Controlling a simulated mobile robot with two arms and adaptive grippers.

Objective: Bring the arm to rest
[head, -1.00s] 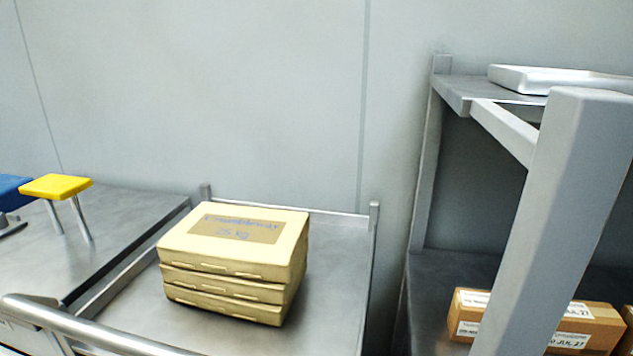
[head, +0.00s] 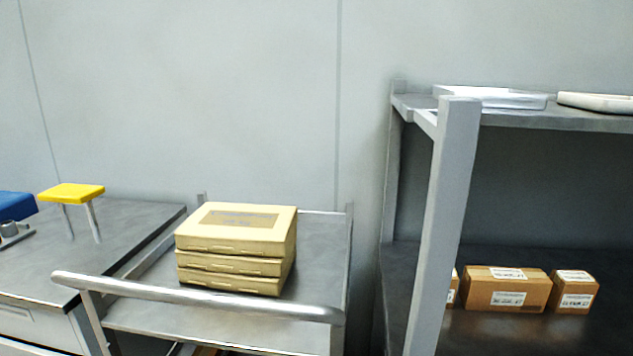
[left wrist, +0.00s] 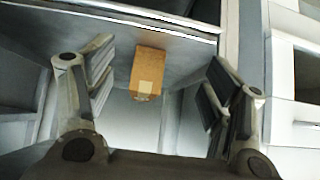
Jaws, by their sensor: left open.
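My left gripper (left wrist: 158,98) shows in the left wrist view with its two fingers spread apart. It is open and nothing is between the pads. A small brown box (left wrist: 148,72) lies beyond the fingers on a grey metal surface, apart from them. Neither arm shows in the head view, and my right gripper is in no view.
A metal cart (head: 320,268) with a push handle (head: 200,296) bears a stack of yellowish boxes (head: 236,250). A bench (head: 120,222) with a yellow-topped stand (head: 72,193) is at left. A grey shelf rack (head: 447,200) with cardboard boxes (head: 506,288) stands at right.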

